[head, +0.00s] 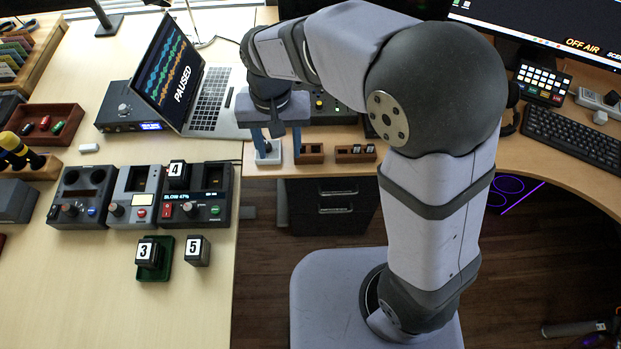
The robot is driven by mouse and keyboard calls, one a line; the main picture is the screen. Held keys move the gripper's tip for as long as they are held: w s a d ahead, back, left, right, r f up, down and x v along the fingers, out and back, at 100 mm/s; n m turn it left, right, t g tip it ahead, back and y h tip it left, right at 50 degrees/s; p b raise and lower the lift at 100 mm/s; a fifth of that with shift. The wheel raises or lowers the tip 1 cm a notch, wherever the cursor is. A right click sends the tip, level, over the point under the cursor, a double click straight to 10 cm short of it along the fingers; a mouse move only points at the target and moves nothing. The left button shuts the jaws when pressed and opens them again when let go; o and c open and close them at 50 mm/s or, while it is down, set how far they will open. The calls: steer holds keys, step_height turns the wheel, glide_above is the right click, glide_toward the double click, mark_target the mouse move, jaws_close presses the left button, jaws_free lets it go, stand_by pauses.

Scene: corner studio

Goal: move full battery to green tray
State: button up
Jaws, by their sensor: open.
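The green tray (164,272) lies on the left table, with a dark battery marked 3 (148,252) in it. A battery marked 5 (198,250) stands on the table just right of the tray. A battery marked 4 (178,173) sits in the right-hand charger (207,210), whose display seems to read "SLOW 47%". Which battery is full I cannot tell from the others. My gripper (277,148) points down with its fingers apart, over the back table's front edge, well up and to the right of the batteries. It holds nothing that I can see.
Two more chargers (82,197) (135,196) stand left of the right-hand one. A laptop (180,80) and a dark box (128,108) are behind. Small wooden holders (355,153) stand near my gripper. The table in front of the tray is clear.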

steer(key=s+d+f, duration=0.1)
steer(key=s+d, duration=0.4)
steer(key=d, duration=0.5)
steer(key=s+d+f, duration=0.2)
steer(key=s+d, duration=0.2)
steer(key=d, duration=0.6)
steer(key=shift+s+f, duration=0.3)
steer(key=shift+s, duration=0.1)
